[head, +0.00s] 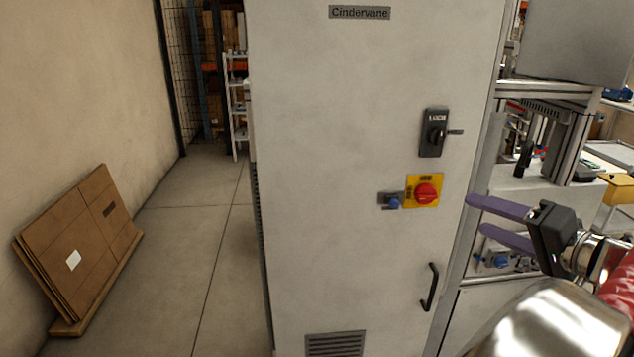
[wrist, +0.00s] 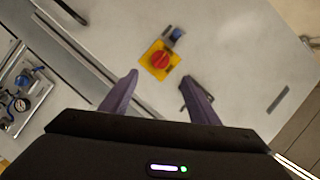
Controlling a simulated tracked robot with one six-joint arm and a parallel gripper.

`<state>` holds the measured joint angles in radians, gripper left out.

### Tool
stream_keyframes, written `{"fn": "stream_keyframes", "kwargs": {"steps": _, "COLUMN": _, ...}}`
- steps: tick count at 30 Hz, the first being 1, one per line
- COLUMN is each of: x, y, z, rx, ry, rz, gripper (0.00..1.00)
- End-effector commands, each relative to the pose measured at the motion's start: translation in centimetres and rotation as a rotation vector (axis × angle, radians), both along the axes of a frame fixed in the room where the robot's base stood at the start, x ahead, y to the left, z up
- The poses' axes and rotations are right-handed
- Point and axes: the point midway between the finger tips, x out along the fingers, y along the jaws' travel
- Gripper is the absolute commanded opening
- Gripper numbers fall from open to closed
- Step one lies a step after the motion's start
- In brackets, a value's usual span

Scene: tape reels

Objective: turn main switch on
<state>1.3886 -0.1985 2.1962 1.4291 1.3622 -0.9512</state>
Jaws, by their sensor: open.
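The main switch (head: 426,193) is a red rotary knob on a yellow square plate, on the front of a tall pale cabinet (head: 330,120). In the wrist view the red knob (wrist: 160,60) shows ahead of my gripper, between and beyond the fingertips. My gripper (head: 474,214) has two purple fingers. They are spread apart with nothing between them, to the right of the switch and apart from it. In the wrist view my gripper (wrist: 158,76) also shows open. The red knob's exact turn position is too small to tell.
A small blue knob with a grey plate (head: 391,201) sits left of the switch. A black rotary handle (head: 435,134) is above it. A black door handle (head: 429,287) is below. Flat cardboard (head: 82,243) leans on the left wall. The floor (head: 200,240) between is clear.

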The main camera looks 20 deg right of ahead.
Motion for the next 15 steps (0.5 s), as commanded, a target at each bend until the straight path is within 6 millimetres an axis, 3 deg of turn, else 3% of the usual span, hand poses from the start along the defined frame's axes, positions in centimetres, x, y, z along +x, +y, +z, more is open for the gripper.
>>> {"fn": "stream_keyframes", "kwargs": {"steps": 8, "x": 1.7, "y": 0.1, "z": -0.4, "rx": 0.002, "ry": 0.001, "rz": 0.003, "gripper": 0.55}}
{"fn": "stream_keyframes", "kwargs": {"steps": 15, "x": 4.3, "y": 0.3, "z": -1.0, "rx": 0.002, "ry": 0.001, "rz": 0.003, "gripper": 0.55}}
